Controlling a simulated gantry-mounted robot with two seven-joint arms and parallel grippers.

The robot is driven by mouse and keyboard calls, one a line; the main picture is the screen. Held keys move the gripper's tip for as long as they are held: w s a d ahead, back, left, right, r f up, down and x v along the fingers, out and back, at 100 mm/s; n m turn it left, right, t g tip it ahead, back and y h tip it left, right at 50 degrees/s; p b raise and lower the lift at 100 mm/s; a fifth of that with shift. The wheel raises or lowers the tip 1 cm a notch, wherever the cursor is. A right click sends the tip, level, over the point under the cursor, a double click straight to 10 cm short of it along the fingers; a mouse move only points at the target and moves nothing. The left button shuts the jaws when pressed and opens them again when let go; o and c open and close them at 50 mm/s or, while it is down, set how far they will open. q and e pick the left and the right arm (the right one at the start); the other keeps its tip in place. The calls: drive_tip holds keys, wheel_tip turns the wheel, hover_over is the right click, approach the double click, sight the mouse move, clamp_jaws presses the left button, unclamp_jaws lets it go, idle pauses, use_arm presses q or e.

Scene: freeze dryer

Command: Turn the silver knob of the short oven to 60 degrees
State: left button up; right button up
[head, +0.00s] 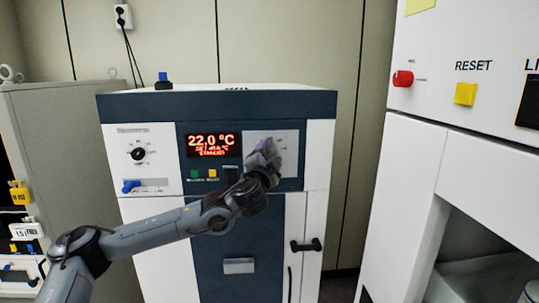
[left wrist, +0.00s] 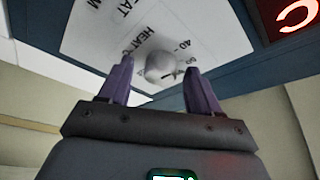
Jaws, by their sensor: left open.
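The short oven (head: 219,100) is white and dark blue, with a red display (head: 213,144) reading 22.0 °C. My left gripper (head: 266,149) is raised in front of the light grey panel (head: 288,139) right of the display and hides the knob in the head view. In the left wrist view the silver knob (left wrist: 158,66) sits on the panel, with HEAT lettering and scale numbers around it. The open purple fingers of my left gripper (left wrist: 160,78) appear on either side of the knob; I cannot tell whether they touch it. My right gripper is not in view.
A black door handle (head: 306,245) sticks out below the panel. A black dial (head: 138,154) and blue lever (head: 131,186) are at the oven's left. A larger white machine with a yellow RESET button (head: 465,94) stands at the right.

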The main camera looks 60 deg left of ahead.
use_arm(q)
drive_tip(key=c, duration=1)
drive_tip(key=shift+r+m+h+p, duration=0.3)
drive_tip(key=shift+m+p, duration=0.5)
drive_tip(key=shift+p, duration=0.3)
drive_tip(key=shift+c, duration=0.2)
drive_tip(key=m+p, duration=0.1)
drive_tip(key=m+h+p, duration=0.1)
drive_tip(key=p, duration=0.1)
drive_tip(key=m+p, duration=0.1)
drive_tip(key=m, duration=0.1)
drive_tip(key=shift+r+g+p, duration=0.25)
drive_tip(key=shift+g+p, duration=0.05)
drive_tip(key=shift+m+g+h+p, duration=0.3)
drive_tip(key=shift+m+h+p, duration=0.2)
drive_tip(key=shift+m+p, duration=0.55)
drive_tip(key=shift+f+m+p, duration=0.15)
drive_tip(key=shift+m+p, duration=0.5)
drive_tip(key=shift+p, duration=0.05)
drive_tip(key=o, duration=1)
